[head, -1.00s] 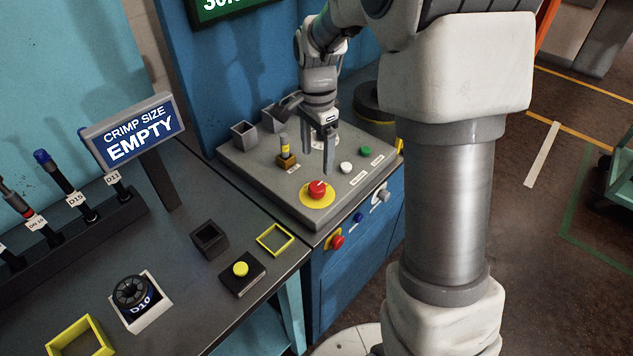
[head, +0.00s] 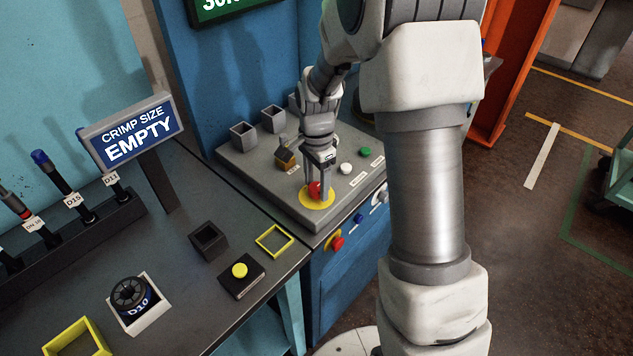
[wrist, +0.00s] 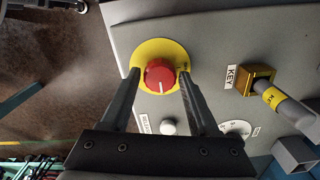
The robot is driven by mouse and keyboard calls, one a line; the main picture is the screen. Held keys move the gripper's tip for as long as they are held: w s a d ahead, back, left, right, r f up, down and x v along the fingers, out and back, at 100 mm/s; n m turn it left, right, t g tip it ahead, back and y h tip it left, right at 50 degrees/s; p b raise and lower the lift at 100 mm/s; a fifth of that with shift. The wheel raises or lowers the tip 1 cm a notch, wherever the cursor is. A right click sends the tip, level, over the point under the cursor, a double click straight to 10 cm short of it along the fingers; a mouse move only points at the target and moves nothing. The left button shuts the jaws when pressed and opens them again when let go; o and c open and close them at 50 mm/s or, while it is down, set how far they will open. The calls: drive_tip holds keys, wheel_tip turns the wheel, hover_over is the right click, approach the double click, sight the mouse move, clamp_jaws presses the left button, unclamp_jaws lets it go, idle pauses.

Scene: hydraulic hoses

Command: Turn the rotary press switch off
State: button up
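The red rotary knob (head: 314,188) sits on a yellow disc (head: 317,204) on top of the grey control panel. In the wrist view the red knob (wrist: 158,73) shows a white mark on its face, with the yellow disc (wrist: 147,50) around it. My gripper (head: 317,196) points down over the knob. In the wrist view my gripper (wrist: 159,80) is open, with one finger on each side of the knob. I cannot tell whether the fingers touch it. In the head view the fingers partly hide the knob.
A key switch (wrist: 258,82) with a key in it, a white button (wrist: 168,127) and a dial (wrist: 236,128) are close by. A green button (head: 365,153) is further right. Another red knob (head: 337,243) is on the panel's front face. Grey square holders (head: 243,135) stand behind.

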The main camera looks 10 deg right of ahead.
clamp_jaws()
drive_tip(key=n, duration=1.4)
drive_tip(key=shift+r, duration=0.1)
drive_tip(key=shift+n, duration=1.9)
